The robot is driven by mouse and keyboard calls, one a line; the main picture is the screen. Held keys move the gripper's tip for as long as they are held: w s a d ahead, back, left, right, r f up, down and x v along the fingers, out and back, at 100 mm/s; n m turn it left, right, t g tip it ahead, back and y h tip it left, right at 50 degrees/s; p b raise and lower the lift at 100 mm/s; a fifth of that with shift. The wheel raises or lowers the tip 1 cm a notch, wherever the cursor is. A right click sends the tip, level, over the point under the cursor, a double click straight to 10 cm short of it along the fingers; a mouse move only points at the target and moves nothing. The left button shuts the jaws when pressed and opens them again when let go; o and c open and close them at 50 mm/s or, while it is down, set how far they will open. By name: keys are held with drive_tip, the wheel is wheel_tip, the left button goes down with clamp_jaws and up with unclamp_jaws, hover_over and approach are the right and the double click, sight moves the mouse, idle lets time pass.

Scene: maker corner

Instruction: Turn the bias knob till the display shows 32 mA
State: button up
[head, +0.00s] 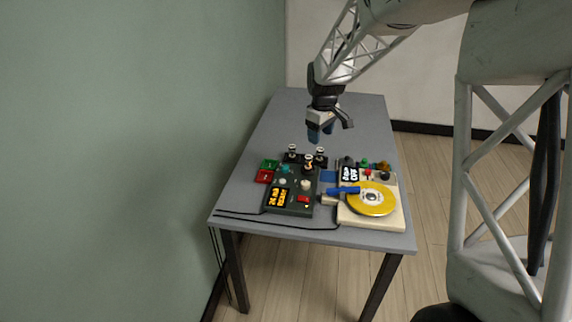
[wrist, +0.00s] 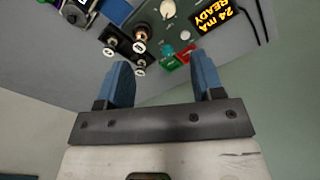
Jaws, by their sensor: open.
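The dark amplifier unit (head: 290,209) sits on the table's left half. Its orange display (head: 277,198) also shows in the wrist view (wrist: 220,17), reading 24 mA READY. A cream knob (head: 306,185) is on its top face and is seen again in the wrist view (wrist: 167,9). A teal knob or lamp (head: 285,169) is further back. I cannot read labels, so which part is the bias knob is unclear. My gripper (head: 320,137) is open and empty, above and behind the unit. Its blue fingers (wrist: 161,70) are apart with nothing between them.
Several tube-like posts (head: 308,164) stand at the unit's back. Green (head: 270,164) and red (head: 264,177) blocks are at its left. A cream turntable device (head: 394,221) with a yellow disc (head: 371,199) stands to the right. Black cables (head: 245,219) cross the front. The table's back is clear.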

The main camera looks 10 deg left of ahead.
sight(285, 166)
drive_tip(key=w+a+f+n, duration=0.1)
drive_tip(key=w+a+f, duration=0.2)
drive_tip(key=a+f, duration=0.1)
drive_tip(key=w+a+f+n, duration=0.1)
drive_tip(key=w+a+f, duration=0.3)
drive_tip(key=a+f, duration=0.1)
drive_tip(key=w+a+f+n, duration=0.2)
drive_tip(key=w+a+f, duration=0.1)
drive_tip(key=f, duration=0.3)
drive_tip(key=shift+w+a+g, duration=0.2)
drive_tip(key=shift+a+g, duration=0.1)
drive_tip(key=shift+a, duration=0.35)
drive_tip(key=shift+f, duration=0.1)
drive_tip(key=shift+f, duration=3.8)
drive_tip(key=c, duration=0.9)
